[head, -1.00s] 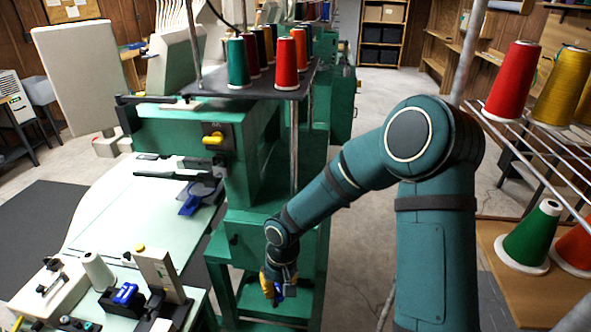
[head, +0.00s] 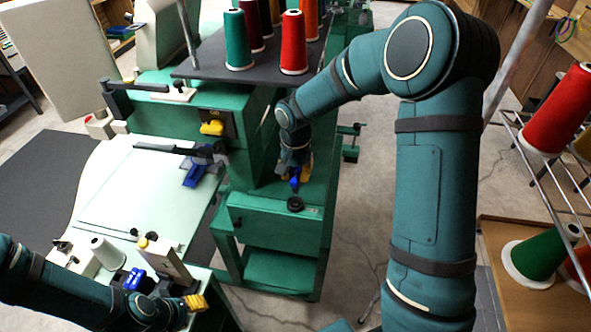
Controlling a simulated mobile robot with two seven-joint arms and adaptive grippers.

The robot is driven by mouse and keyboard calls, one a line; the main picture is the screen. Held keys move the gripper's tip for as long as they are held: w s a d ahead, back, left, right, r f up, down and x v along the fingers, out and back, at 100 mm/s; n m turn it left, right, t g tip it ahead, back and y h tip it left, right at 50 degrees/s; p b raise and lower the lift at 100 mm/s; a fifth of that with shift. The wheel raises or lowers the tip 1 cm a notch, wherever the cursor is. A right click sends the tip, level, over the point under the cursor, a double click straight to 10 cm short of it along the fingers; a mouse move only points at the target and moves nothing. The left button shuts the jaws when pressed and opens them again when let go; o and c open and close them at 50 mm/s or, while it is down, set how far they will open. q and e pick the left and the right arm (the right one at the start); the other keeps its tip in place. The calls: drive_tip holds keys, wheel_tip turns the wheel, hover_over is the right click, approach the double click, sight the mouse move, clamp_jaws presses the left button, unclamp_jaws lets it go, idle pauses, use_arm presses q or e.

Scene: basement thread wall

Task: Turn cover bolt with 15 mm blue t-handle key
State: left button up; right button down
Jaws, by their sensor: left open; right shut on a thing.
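My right gripper (head: 297,173) is shut on a small blue piece, which looks like the blue t-handle key (head: 294,184). The gripper points down over the green machine base, and the key's lower part is too small to make out clearly. A dark round fitting (head: 295,203), perhaps the cover bolt, sits on the green ledge just below the key. I cannot tell whether the key touches it.
A blue item (head: 133,279) sits in a black holder on the bench beside a white cone (head: 108,253). A shelf with thread spools (head: 293,42) overhangs the machine. A wire rack with cones (head: 559,107) stands at the right.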

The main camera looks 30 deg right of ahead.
sight(295, 192)
drive_tip(key=shift+w+f+b, duration=0.1)
drive_tip(key=shift+f+b, duration=0.85)
drive_tip(key=shift+f, duration=0.9)
drive_tip(key=shift+f+b, duration=0.4)
drive_tip(key=shift+f, duration=0.9)
drive_tip(key=m, duration=0.4)
drive_tip(key=shift+r+m+p, duration=0.1)
drive_tip(key=shift+m+p, duration=0.2)
drive_tip(key=shift+p, duration=0.05)
drive_tip(key=m, duration=0.3)
drive_tip(key=shift+p, duration=0.4)
drive_tip(key=shift+m+b, duration=1.5)
drive_tip(key=shift+m, duration=0.1)
drive_tip(key=shift+m+b, duration=0.5)
drive_tip(key=shift+m, duration=0.2)
drive_tip(key=shift+m+b, duration=0.35)
drive_tip(key=shift+m, duration=1.35)
drive_tip(key=m+p, duration=0.1)
drive_tip(key=m, duration=0.3)
drive_tip(key=shift+r+p, duration=0.1)
drive_tip(key=shift+p, duration=0.2)
drive_tip(key=shift+n, duration=1)
